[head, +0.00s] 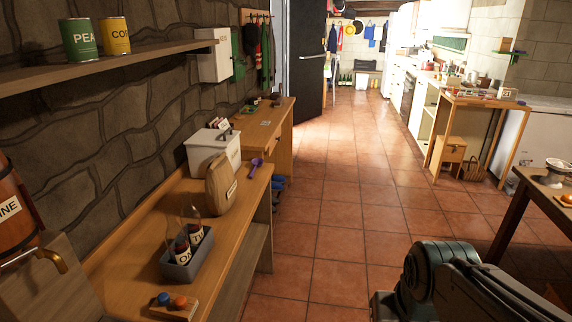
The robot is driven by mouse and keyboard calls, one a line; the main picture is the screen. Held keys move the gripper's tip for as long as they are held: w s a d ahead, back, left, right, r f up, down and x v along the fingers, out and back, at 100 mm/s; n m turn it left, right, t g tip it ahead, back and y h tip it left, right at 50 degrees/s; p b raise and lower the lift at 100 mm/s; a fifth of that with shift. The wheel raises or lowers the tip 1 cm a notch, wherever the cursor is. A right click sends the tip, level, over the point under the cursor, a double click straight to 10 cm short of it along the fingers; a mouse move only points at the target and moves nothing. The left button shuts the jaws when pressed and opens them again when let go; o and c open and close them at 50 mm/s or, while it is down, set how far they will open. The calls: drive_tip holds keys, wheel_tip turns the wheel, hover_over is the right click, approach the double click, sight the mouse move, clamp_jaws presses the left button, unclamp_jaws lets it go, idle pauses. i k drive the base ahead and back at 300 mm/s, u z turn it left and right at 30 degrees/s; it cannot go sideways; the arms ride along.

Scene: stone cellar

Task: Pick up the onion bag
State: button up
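I cannot make out a thing that is clearly an onion bag. A rounded tan-brown upright object (220,186) with a small pale label stands on the left wooden counter (128,262). I cannot tell whether it is a bag or a board. A dark basket or bag (472,168) with a handle stands on the floor by the wooden table at the right. Part of my arm shows at the bottom right, but my gripper's fingers are out of view.
On the left counter stand a grey caddy (187,257) with bottles, a white bin (212,150) and a purple scoop (256,165). A dark table (515,212) stands at the right. The tiled floor (345,190) between is clear up to the open door (308,58).

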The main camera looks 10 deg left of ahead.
sight(220, 184)
drive_tip(key=z, duration=0.15)
drive_tip(key=i, duration=1.55)
drive_tip(key=u, duration=1)
drive_tip(key=i, duration=1.05)
drive_tip(key=u, duration=0.85)
